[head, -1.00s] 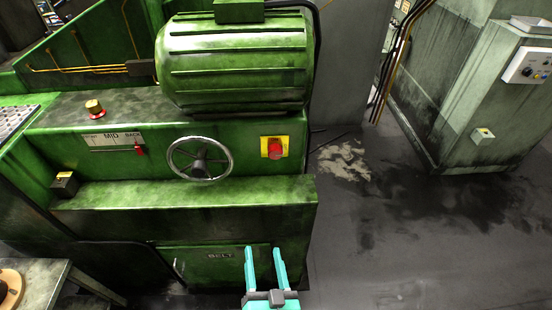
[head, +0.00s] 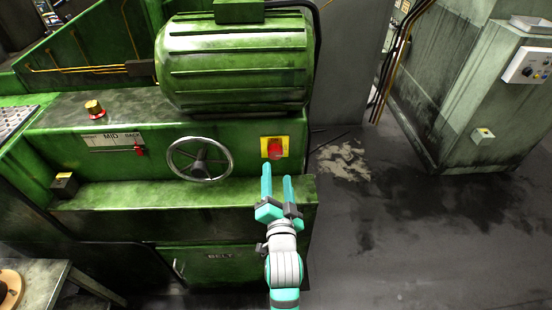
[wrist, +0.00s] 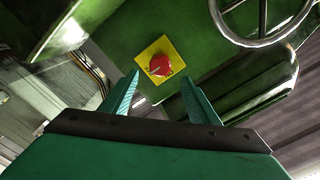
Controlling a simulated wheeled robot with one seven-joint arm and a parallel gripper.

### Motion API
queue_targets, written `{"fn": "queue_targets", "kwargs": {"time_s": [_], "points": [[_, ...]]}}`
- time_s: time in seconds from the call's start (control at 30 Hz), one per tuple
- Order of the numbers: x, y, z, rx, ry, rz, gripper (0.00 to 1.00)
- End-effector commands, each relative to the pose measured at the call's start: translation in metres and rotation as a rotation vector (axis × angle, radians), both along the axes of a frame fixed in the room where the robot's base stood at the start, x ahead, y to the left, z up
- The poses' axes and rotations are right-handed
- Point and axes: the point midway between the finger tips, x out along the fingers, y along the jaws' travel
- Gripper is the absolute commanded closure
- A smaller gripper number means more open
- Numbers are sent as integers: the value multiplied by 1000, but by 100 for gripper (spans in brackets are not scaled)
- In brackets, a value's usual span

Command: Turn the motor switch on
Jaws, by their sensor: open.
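The motor switch, a red knob (head: 275,148) on a yellow square plate (head: 264,141), sits on the green machine's front face, right of the handwheel. My gripper (head: 277,171) is open, with its two teal fingers pointing at the switch from just below it in the head view. In the wrist view the red knob (wrist: 160,65) lies ahead between the spread fingertips, and the plate appears tilted. Nothing is held. I cannot tell whether the fingertips touch the plate; the knob's setting is too small to read.
A handwheel (head: 200,160) stands out left of the switch. A green ribbed motor housing (head: 235,65) bulges above it, and a green ledge (head: 150,200) runs below. Grey cabinets (head: 475,90) stand at the right. The dark floor (head: 420,240) between is clear.

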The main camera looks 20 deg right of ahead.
Motion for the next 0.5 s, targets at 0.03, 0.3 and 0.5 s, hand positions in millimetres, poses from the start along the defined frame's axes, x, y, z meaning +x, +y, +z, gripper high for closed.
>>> {"fn": "queue_targets", "kwargs": {"time_s": [0.03,0.3,0.5], "points": [[9,-2,1,1,-2,0,45],[50,-14,1,0,-1,0,45],[70,-20,0,-1,0,-1,45]]}}
